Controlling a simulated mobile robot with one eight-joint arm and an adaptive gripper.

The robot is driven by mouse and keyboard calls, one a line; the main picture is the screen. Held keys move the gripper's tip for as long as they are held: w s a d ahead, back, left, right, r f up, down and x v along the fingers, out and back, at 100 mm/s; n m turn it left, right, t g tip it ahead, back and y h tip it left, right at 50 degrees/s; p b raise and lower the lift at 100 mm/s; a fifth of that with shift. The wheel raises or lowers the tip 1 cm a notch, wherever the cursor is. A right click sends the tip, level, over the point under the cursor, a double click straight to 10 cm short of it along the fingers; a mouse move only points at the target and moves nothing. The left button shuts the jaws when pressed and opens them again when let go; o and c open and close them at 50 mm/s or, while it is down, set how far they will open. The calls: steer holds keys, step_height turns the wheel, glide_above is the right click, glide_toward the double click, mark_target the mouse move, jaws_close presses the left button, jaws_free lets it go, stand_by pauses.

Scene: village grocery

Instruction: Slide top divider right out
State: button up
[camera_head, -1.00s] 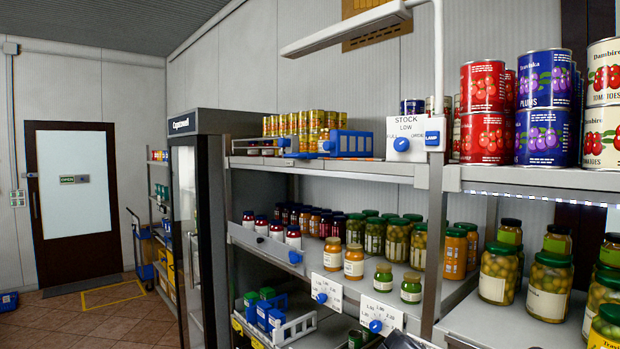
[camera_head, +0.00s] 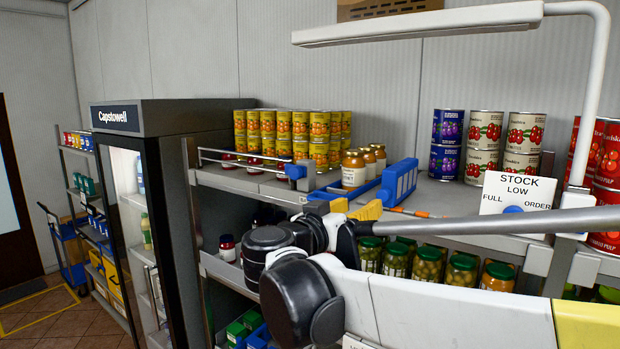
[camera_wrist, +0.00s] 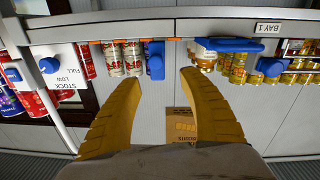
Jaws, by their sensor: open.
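A blue divider (camera_head: 398,184) stands upright on the top shelf, between jars with orange contents (camera_head: 354,170) and the stacked purple cans (camera_head: 447,145). In the wrist view, which is upside down, the divider (camera_wrist: 155,62) appears just beyond and between my fingertips, apart from them. My gripper (camera_head: 350,205) is at the shelf's front edge, with its yellow fingers partly hidden by my wrist. The wrist view shows my gripper (camera_wrist: 160,79) open and empty. A long, low blue piece (camera_wrist: 228,45) lies beside the jars.
Yellow cans (camera_head: 290,127) stand behind a wire rail with a blue block (camera_head: 300,172) at its end. A STOCK sign (camera_head: 517,196) and a white lamp post (camera_head: 597,80) stand to the right. Green-lidded jars (camera_head: 428,262) fill the shelf below.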

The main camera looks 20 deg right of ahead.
mark_target(383, 196)
steer(key=p+x, duration=0.1)
steer(key=x, duration=0.3)
steer(key=p+x, duration=0.1)
steer(key=x, duration=0.4)
steer(key=shift+s+d, duration=0.3)
steer(key=shift+w+d, duration=0.25)
steer(key=shift+d, duration=0.25)
steer(key=shift+w, duration=0.15)
jaws_close()
steer(key=shift+d, duration=0.1)
